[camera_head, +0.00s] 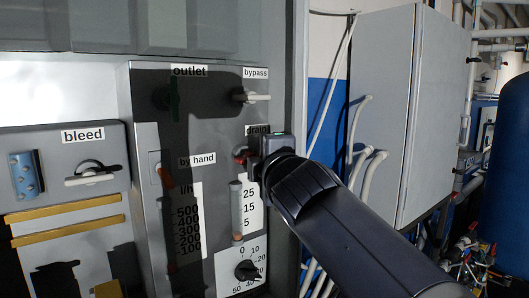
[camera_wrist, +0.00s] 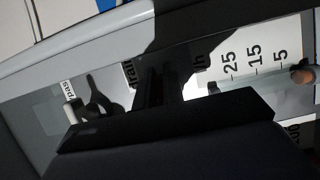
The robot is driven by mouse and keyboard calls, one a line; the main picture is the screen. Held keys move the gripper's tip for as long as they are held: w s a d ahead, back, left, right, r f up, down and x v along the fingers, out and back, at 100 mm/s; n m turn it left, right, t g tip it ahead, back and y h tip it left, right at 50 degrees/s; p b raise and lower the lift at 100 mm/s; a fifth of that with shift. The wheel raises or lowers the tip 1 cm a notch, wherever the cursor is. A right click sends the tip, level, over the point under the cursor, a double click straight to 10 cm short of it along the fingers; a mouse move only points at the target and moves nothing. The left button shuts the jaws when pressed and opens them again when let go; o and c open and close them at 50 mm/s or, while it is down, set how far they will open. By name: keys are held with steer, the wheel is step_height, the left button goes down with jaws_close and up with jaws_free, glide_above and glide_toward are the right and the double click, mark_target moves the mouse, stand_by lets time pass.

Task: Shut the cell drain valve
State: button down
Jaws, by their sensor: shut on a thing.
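The cell drain valve (camera_head: 241,155) is on the grey panel under the "drain" label, and a small red part of it shows at the left of my gripper. My gripper (camera_head: 256,157) is at the valve, shut on its handle. The fingers and my arm hide most of the handle, so I cannot tell its angle. In the wrist view my dark gripper fingers (camera_wrist: 160,84) reach the panel beside the partly covered drain label (camera_wrist: 130,75), and the handle is not clear there.
The white bypass handle (camera_head: 252,97) is just above my gripper. A flow tube (camera_head: 237,210) with a 25-15-5 scale is below, above a dial (camera_head: 248,270). The dark green outlet valve (camera_head: 172,96) and bleed handle (camera_head: 90,179) are left. A grey cabinet (camera_head: 408,110) stands right.

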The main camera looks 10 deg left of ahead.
steer(key=shift+f, duration=0.1)
stand_by(0.3)
steer(key=c, duration=1.5)
jaws_free()
steer(key=b+v, duration=0.3)
steer(key=v, duration=0.7)
steer(key=shift+s+d, duration=0.15)
steer(key=shift+s, duration=0.2)
steer(key=p+x, duration=0.3)
steer(key=x, duration=0.7)
steer(key=shift+w, duration=0.4)
steer(key=shift+s, duration=0.15)
